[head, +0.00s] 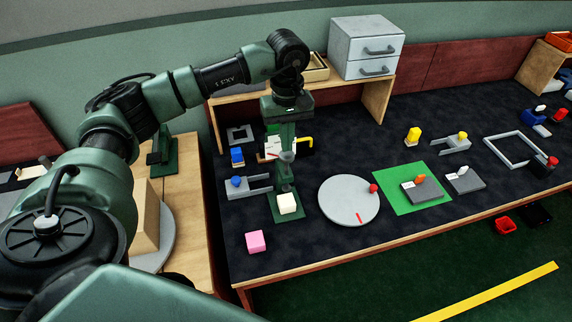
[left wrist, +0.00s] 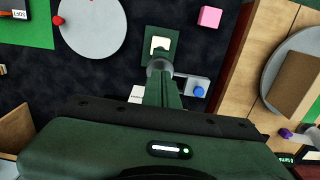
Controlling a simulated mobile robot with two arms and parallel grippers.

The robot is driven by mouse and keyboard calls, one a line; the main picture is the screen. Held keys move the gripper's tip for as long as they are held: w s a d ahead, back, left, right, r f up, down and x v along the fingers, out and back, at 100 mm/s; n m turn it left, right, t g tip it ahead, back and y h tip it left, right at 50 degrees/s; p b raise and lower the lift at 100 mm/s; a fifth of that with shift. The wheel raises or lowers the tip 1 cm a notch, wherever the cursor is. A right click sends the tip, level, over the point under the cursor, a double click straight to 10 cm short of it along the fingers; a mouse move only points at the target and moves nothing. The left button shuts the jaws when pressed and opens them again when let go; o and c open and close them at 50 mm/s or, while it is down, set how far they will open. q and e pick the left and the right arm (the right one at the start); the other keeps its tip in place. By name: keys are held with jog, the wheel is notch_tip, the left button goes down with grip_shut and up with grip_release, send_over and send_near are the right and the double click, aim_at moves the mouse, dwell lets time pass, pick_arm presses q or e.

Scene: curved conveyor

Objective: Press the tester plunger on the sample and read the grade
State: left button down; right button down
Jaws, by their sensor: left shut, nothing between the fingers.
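The tester has a dark green base plate (head: 286,216) near the front left of the dark table. A cream-white block, the sample (head: 287,203), sits on this plate; it also shows in the left wrist view (left wrist: 160,45). The grey round plunger head (head: 287,157) stands above and behind the sample. My left gripper (head: 287,148) is shut and empty, pointing down at the plunger head. In the left wrist view, its fingertips meet the grey head (left wrist: 158,66); I cannot tell whether they touch. The gripper hides part of the tester. I see no readable grade.
A pink block (head: 255,242) lies in front of the tester. A grey disc (head: 349,201) with a red knob is to its right, then a green mat (head: 390,197). Blue-knobbed fixtures (head: 237,157) stand left. A grey drawer box (head: 366,47) rests on the back shelf.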

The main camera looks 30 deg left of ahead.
aim_at(287, 158)
pick_arm(q)
jog(key=shift+f, duration=0.15)
dwell(0.5)
jog(key=shift+f+b, duration=3)
jog(key=shift+f, duration=0.65)
jog(key=shift+s+r, duration=0.1)
jog(key=shift+r+p, duration=0.6)
jog(key=shift+r, duration=0.1)
jog(key=shift+r+p, duration=2.15)
jog(key=shift+r, duration=1.65)
jog(key=shift+f, duration=0.1)
